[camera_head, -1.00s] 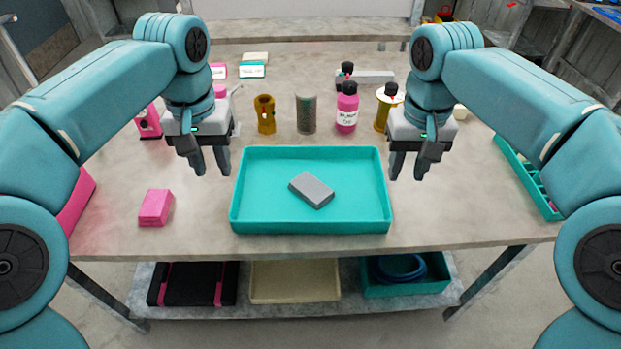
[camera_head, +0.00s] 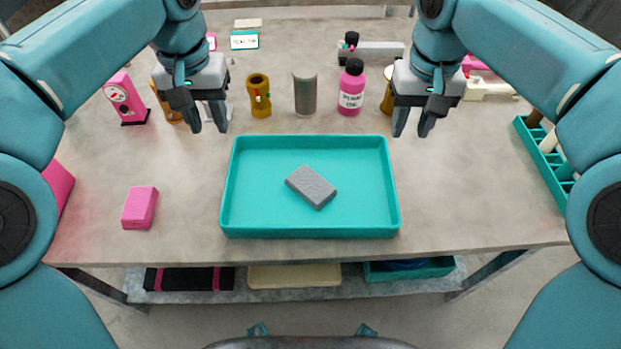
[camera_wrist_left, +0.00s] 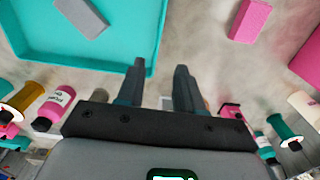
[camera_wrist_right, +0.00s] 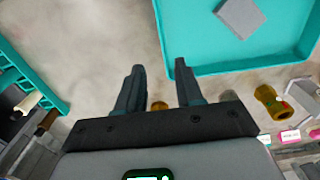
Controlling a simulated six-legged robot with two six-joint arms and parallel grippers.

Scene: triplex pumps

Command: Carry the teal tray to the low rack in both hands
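The teal tray (camera_head: 260,222) lies flat on the bench with a grey block (camera_head: 312,187) inside it. My left gripper (camera_head: 209,130) is open and empty, above the bench off the tray's far left corner. My right gripper (camera_head: 411,134) is open and empty, off the tray's far right corner. Neither gripper touches the tray. The tray also shows in the left wrist view (camera_wrist_left: 120,50) and in the right wrist view (camera_wrist_right: 190,55). The low rack (camera_head: 310,291) shows under the bench's front edge; the bench hides much of it.
Pink block (camera_head: 140,208) lies left of the tray. Brass fitting (camera_head: 259,95), grey cylinder (camera_head: 305,94) and pink bottle (camera_head: 351,88) stand behind it. A teal divided holder (camera_head: 545,165) sits at right. The rack holds a black case (camera_head: 190,279), beige tray (camera_head: 295,276) and teal bin (camera_head: 430,270).

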